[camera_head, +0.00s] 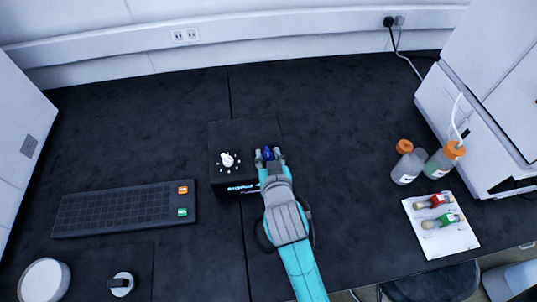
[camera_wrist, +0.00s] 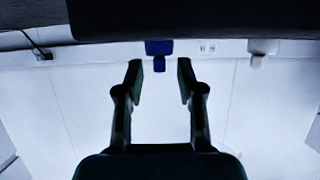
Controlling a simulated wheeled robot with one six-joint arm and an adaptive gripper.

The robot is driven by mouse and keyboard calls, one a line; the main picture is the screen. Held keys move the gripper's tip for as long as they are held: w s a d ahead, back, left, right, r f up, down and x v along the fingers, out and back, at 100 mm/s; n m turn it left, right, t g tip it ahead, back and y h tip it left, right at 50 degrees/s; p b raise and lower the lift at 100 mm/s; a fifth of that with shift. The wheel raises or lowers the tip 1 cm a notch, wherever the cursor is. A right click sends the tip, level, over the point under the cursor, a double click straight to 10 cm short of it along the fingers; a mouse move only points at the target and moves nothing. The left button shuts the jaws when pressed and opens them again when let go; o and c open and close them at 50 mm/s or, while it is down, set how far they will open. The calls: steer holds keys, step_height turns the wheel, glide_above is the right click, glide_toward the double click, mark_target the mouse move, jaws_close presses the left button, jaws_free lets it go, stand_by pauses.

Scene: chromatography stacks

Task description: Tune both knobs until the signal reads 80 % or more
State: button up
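A dark box (camera_head: 228,136) stands on the bench with a white knob (camera_head: 227,160) at left and a blue knob (camera_head: 267,152) at right. Small white marks ring the white knob. My gripper (camera_head: 268,157) is open at the blue knob, with a finger on either side. In the wrist view, the blue knob (camera_wrist: 159,48) reaches just between the fingertips (camera_wrist: 160,68), with a gap on both sides. The white knob (camera_wrist: 262,48) hangs clear at the right there. The lit display (camera_head: 242,187) on the box's front is partly hidden by my arm, and its reading is illegible.
A dark keypad-like rack (camera_head: 110,208) with orange and green labels lies left. Two orange-capped bottles (camera_head: 408,165) (camera_head: 441,160) and a white tray (camera_head: 455,244) with red and green vials stand right, beside a white instrument (camera_head: 470,130). The bench behind the box is clear.

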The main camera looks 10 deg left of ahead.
steer(key=shift+w+f, duration=0.1)
steer(key=shift+w, duration=0.1)
jaws_close()
steer(key=shift+d+n+y, duration=0.1)
steer(key=shift+n+y, duration=0.2)
steer(key=shift+w+d+n+g+y, duration=0.15)
steer(key=shift+n+g+y, duration=0.3)
steer(key=shift+n+y, duration=0.35)
steer(key=shift+d+n+g+y, duration=0.1)
steer(key=shift+n+g+y, duration=0.35)
steer(key=shift+n+y, duration=0.3)
steer(key=shift+w+d+n+g+y, duration=0.1)
steer(key=shift+w+n+g+y, duration=0.05)
steer(key=shift+n+g+y, duration=1)
steer(key=shift+w+d+n+g+y, duration=0.1)
steer(key=shift+w+n+g+y, duration=0.05)
steer(key=shift+n+g+y, duration=0.95)
steer(key=shift+n, duration=0.4)
